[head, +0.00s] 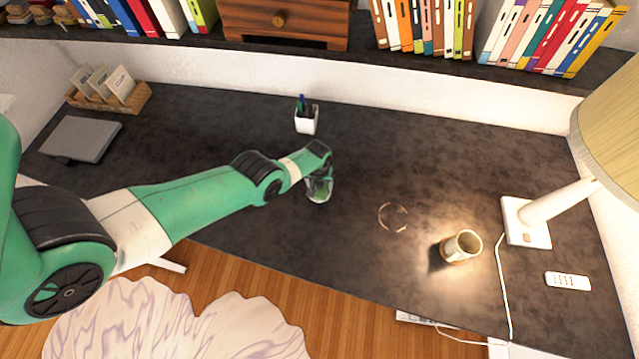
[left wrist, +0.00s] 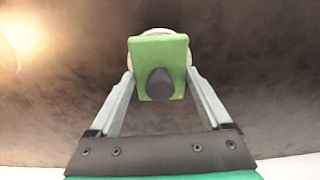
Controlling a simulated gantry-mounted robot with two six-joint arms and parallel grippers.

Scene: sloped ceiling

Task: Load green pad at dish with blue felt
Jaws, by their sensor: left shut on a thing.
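My left gripper (head: 319,188) is over the middle of the dark desk, shut on a small green block. In the left wrist view, the green pad (left wrist: 164,52) sits between the two fingertips, with a dark grey knob (left wrist: 160,84) on its near face. A pale rounded edge (left wrist: 150,31) shows behind the pad; I cannot tell what it belongs to. In the head view the pad is mostly hidden by the gripper. A thin clear ring (head: 393,216) lies on the desk to the right; it may be a dish. I see no blue felt. My right gripper is not in view.
A white pen cup (head: 306,120) stands behind the gripper. A tan cup (head: 461,246) and a lamp (head: 525,223) stand to the right, near a white remote (head: 567,281). A grey laptop-like slab (head: 80,139) and a card box (head: 125,98) are at left.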

